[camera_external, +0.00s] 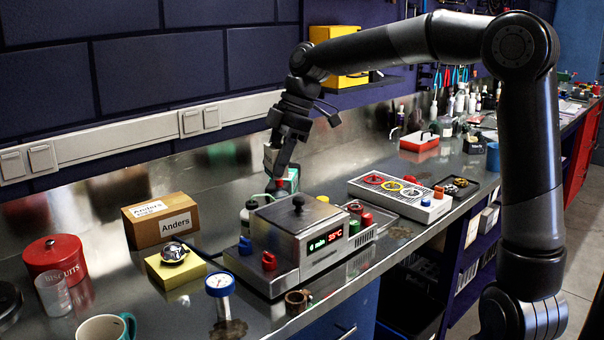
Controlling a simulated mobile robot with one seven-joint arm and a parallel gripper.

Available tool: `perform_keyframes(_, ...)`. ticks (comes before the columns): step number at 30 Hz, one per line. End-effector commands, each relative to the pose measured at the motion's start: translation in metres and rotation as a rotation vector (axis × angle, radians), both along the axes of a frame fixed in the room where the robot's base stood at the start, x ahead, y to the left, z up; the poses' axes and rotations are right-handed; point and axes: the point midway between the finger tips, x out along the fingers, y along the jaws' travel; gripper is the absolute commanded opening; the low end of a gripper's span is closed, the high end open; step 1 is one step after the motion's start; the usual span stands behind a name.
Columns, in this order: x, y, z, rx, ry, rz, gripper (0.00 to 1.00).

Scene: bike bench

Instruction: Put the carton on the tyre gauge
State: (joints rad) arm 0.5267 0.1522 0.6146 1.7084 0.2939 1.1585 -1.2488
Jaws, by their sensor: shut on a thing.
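My gripper (281,170) is shut on a small carton with white, green and red faces (291,184). The carton is upright or nearly so, behind the silver machine, and partly hidden by my fingers and the machine. I cannot tell whether its base touches the bench. The tyre gauge (219,285), with a round white dial and blue rim, is at the front of the bench, left of and nearer than the carton. Nothing lies on the dial.
The silver machine (300,235) with a black knob stands between carton and gauge. A cardboard box (160,222), a yellow block with a silver round thing (175,270), a red biscuit tin (55,260) and a mug (103,329) are left. A brown ring (297,301) lies near the front edge.

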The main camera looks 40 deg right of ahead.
Motion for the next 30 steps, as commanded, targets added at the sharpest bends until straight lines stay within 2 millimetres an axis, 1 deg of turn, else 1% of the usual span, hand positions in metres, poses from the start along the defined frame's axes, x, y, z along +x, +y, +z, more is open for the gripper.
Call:
perform_keyframes(1, -0.015, 0.021, 0.000, -0.002, 0.000, 0.065, 0.25)
perform_keyframes(3, -0.034, 0.044, 0.000, -0.002, 0.001, 0.147, 0.25)
perform_keyframes(6, -0.056, 0.070, -0.002, -0.002, 0.000, 0.242, 0.25)
perform_keyframes(10, -0.074, 0.088, -0.004, -0.001, 0.001, 0.317, 0.25)
perform_keyframes(14, -0.081, 0.102, -0.009, 0.000, 0.002, 0.348, 0.25)
perform_keyframes(17, -0.083, 0.120, -0.020, 0.003, 0.003, 0.353, 0.25)
perform_keyframes(25, -0.083, 0.182, -0.057, 0.003, 0.004, 0.354, 0.25)
perform_keyframes(27, -0.083, 0.194, -0.064, 0.003, 0.004, 0.353, 0.25)
perform_keyframes(30, -0.082, 0.206, -0.071, 0.002, 0.003, 0.350, 0.25)
